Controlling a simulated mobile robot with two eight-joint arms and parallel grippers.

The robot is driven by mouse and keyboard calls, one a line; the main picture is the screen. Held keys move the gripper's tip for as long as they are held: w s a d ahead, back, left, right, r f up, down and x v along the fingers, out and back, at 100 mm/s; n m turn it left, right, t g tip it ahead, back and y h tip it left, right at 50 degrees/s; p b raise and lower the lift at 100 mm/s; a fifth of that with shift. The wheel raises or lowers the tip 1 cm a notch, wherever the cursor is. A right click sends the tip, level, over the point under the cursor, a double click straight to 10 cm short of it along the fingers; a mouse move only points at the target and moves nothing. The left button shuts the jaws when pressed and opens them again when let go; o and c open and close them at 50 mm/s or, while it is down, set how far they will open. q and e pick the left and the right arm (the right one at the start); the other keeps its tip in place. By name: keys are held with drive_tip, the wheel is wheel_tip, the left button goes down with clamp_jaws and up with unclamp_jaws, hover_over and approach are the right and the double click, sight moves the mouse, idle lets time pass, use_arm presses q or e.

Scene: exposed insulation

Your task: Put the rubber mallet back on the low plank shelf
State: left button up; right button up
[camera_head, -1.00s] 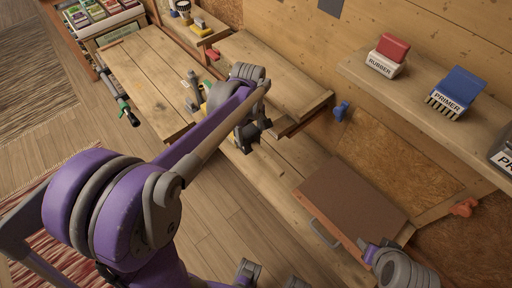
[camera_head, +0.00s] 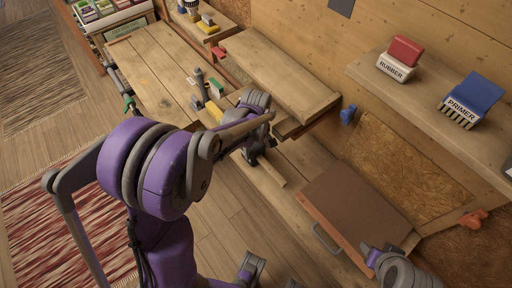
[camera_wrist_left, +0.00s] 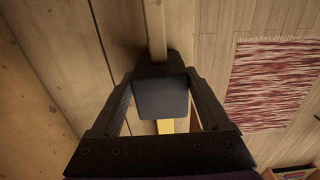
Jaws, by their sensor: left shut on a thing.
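My left gripper (camera_head: 256,156) is shut on the rubber mallet. In the left wrist view the mallet's black head (camera_wrist_left: 161,98) sits between the two fingers. Its pale wooden handle (camera_wrist_left: 155,30) points away from the gripper. In the head view the handle (camera_head: 271,174) sticks out to the lower right of the gripper, over the low plank shelf (camera_head: 308,153) along the wall. I cannot tell whether the mallet touches the planks. My forearm and the gripper hide most of the mallet head in the head view.
A raised plank (camera_head: 275,70) stands just behind the gripper. A brown-topped case (camera_head: 355,205) lies to the right. The workbench (camera_head: 145,70) with clamps is at the left. A wall shelf holds the RUBBER box (camera_head: 397,66) and PRIMER box (camera_head: 462,108).

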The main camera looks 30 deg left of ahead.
use_arm(q)
drive_tip(key=shift+f, duration=0.2)
drive_tip(key=o, duration=1.3)
drive_tip(key=shift+r, duration=0.2)
drive_tip(key=shift+r, duration=0.4)
wheel_tip(320, 180, up, 11)
drive_tip(key=p, duration=0.1)
drive_tip(key=shift+r, duration=0.15)
